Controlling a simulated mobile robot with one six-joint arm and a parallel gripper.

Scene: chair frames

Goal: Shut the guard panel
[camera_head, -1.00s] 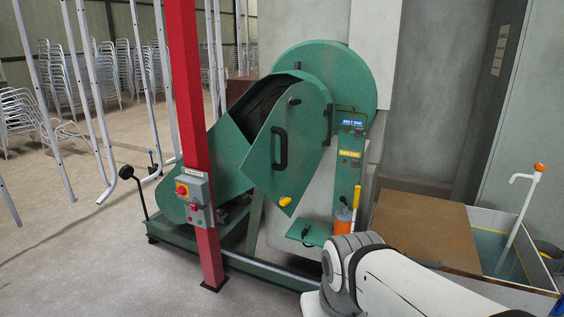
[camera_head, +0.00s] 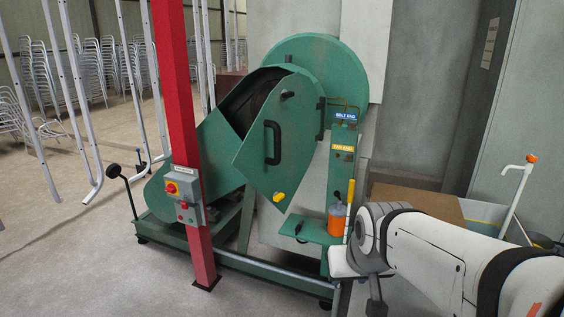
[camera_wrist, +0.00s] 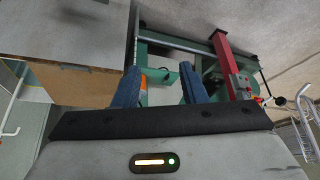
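The guard panel (camera_head: 257,165) is a green plate on the green machine (camera_head: 315,55), with a black handle (camera_head: 273,143) and a yellow knob (camera_head: 279,197) near its lower corner. It stands swung open, with a dark gap behind its upper left edge. Black hinge-like fittings show near its right edge. My gripper (camera_wrist: 160,70) shows in the wrist view as two blue fingers spread apart with nothing between them. In the head view my arm is at the lower right, away from the panel, and the fingers cannot be made out.
A red post (camera_head: 183,130) with a grey control box (camera_head: 186,194) stands in front of the machine's left side. An orange container (camera_head: 337,220) sits on a green shelf at the right. A brown board (camera_head: 420,203) and an open bin lie behind my arm. Floor is clear at front left.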

